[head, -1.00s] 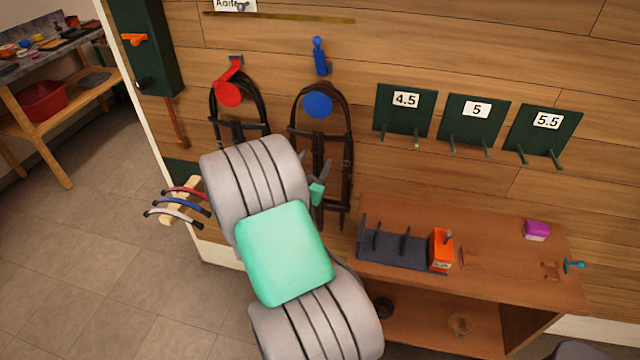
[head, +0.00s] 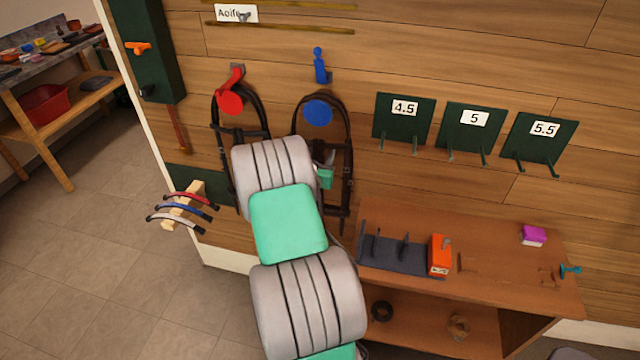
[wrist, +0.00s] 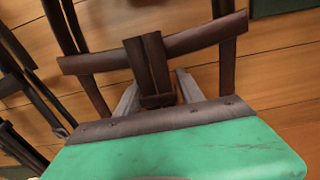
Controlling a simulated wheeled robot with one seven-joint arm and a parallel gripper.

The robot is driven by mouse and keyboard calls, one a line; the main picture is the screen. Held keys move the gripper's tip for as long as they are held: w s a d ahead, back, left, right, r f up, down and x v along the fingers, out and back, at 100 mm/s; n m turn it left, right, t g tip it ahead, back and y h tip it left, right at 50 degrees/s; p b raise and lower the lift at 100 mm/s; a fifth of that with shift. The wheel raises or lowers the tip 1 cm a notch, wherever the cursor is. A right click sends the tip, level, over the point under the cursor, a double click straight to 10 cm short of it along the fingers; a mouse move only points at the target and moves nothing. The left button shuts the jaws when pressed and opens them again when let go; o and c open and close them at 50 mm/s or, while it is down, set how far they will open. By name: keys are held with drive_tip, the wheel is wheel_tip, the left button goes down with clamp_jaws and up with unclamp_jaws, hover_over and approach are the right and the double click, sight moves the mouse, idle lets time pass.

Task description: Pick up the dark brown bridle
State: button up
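The dark brown bridle (head: 347,150) hangs on the wall from the blue hook and disc, right of a blacker bridle (head: 221,125). In the wrist view, its brown straps (wrist: 210,36) fill the upper middle. My gripper (wrist: 157,84) is close to it, with two grey fingers apart and a short piece of brown strap between them. The fingers do not visibly press on the leather. In the head view, my arm hides the lower left of the brown bridle and most of the gripper.
The black bridle hangs from a red hook (head: 232,103) close to the left. A blue disc (head: 318,112) sits inside the brown bridle's top loop. A wooden bench (head: 500,270) and green numbered racks (head: 404,120) are at right. A whip rack (head: 183,205) juts out at left.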

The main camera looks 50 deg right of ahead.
clamp_jaws()
drive_tip(key=shift+r, duration=0.1)
idle(1.0)
